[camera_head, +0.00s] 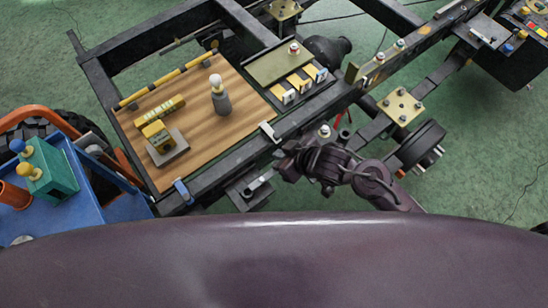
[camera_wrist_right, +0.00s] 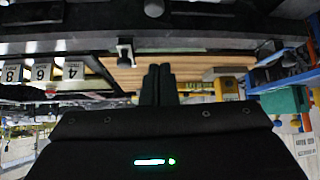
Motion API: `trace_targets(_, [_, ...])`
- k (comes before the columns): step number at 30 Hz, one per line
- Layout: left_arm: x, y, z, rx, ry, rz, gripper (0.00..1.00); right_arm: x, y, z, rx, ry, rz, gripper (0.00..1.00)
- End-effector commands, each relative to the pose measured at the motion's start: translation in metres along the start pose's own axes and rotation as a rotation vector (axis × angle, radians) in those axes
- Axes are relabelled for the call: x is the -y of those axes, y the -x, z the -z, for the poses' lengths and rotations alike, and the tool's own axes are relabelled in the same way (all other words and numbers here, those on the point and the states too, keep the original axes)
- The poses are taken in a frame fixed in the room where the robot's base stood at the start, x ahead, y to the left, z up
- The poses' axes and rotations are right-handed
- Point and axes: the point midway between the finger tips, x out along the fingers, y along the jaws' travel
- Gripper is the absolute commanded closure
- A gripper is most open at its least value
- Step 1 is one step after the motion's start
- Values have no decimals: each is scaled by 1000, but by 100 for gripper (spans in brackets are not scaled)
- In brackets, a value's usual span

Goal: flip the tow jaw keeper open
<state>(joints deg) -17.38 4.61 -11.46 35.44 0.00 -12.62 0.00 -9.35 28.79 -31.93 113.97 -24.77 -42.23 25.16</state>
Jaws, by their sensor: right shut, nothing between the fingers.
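A dark bracket with a small pale metal lever (camera_head: 260,184) sits on the near side of the chassis rail, left of my right gripper; it may be the tow jaw with its keeper, but I cannot tell for sure. My right gripper (camera_head: 284,162) is beside the near rail, dark and partly lost against it. In the right wrist view its two fingers (camera_wrist_right: 158,85) are together with nothing between them. A white clamp (camera_head: 269,131) on the rail edge lies just beyond the gripper and also shows in the wrist view (camera_wrist_right: 124,50). My left gripper is not in view.
A wooden board (camera_head: 240,120) lies in the frame, carrying a grey bottle-like post (camera_head: 220,98) and yellow blocks. Numbered blocks (camera_head: 290,96) stand right of it. A blue cart (camera_head: 90,205) is at left. A hub drum (camera_head: 422,145) is right of my right arm.

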Motion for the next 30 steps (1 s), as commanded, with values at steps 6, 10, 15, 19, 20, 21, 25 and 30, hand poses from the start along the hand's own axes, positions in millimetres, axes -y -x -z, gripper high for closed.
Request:
trace_targets(6, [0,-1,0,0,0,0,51,0,-16,0,0,-3,0,100])
trace_targets(10, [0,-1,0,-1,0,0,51,-1,-41,1,0,-3,0,100])
trace_targets(15, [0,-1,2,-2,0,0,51,-1,-76,1,-1,-2,-1,100])
trace_targets(19, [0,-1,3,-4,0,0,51,-1,-100,1,0,-2,-1,100])
trace_targets(20, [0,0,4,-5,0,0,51,-1,-103,0,0,-1,-1,100])
trace_targets(21, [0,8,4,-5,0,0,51,-1,-93,-9,5,-1,-2,100])
trace_targets(25, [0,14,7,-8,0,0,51,-1,-83,-23,3,0,-2,100])
trace_targets(30, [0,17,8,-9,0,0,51,-1,-79,-32,1,0,-2,100])
